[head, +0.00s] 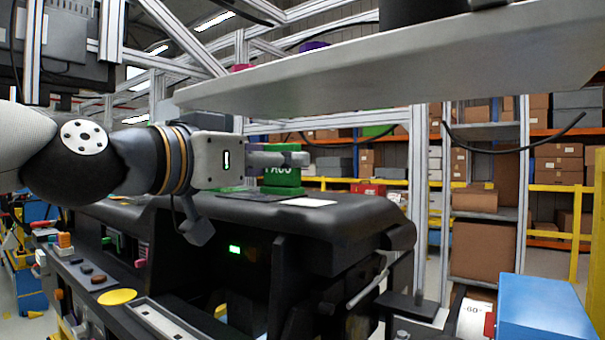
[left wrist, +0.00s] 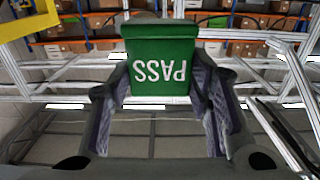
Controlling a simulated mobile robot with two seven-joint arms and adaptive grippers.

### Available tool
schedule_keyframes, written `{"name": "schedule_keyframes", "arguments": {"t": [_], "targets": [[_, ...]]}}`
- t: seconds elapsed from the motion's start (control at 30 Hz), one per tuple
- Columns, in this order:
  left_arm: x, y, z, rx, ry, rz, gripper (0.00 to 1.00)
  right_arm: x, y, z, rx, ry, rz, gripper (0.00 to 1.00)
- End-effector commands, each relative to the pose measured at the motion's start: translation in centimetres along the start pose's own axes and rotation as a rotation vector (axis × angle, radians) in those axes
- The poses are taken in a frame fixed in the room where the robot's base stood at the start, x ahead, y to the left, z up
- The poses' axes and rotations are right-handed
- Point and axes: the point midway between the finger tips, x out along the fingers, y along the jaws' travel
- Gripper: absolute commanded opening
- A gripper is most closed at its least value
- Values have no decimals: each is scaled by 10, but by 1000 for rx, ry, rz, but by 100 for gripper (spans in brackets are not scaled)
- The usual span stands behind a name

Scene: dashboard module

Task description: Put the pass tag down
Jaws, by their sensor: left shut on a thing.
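The green pass tag (head: 282,178) with white lettering is between the fingers of my left gripper (head: 292,159), over the top of the black dashboard module (head: 345,222). In the left wrist view the tag (left wrist: 160,85) shows its word PASS upside down, with a finger of my left gripper (left wrist: 160,112) on each side. The gripper is shut on it. The tag's lower edge is close to the dashboard top; I cannot tell if it touches. My right gripper is not in view.
A red tag (head: 368,188) stands farther back on the dashboard, and a white card (head: 318,202) lies on its top. A grey panel (head: 400,72) hangs overhead. A blue box (head: 545,303) is at the lower right. The dashboard top right of the card looks clear.

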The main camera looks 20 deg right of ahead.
Motion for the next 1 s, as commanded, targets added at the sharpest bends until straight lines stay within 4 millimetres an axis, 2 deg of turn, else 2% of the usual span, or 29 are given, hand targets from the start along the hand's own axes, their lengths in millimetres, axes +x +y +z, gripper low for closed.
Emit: {"name": "schedule_keyframes", "arguments": {"t": [0.03, 0.17, 0.37, 0.47, 0.83, 0.87, 0.9, 0.93, 1.0], "targets": [[10, 0, 0, 0, 0, 0, 18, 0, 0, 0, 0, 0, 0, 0], [25, 0, 0, 1, 1, 0, 18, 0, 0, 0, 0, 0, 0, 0], [65, 1, 1, -2, 0, 1, 18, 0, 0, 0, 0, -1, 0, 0], [62, 1, 13, -1, 0, 1, 18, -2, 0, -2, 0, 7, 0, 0], [61, 0, 19, 1, -1, 1, 18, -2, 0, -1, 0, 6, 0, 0], [61, 0, 18, 1, 0, 1, 52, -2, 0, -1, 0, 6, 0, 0], [61, 0, 18, 1, 0, 1, 61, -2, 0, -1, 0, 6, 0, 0], [61, 0, 18, 1, 0, 1, 66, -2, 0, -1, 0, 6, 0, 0], [61, 0, 18, 1, 0, 0, 66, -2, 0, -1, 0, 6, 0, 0]]}}
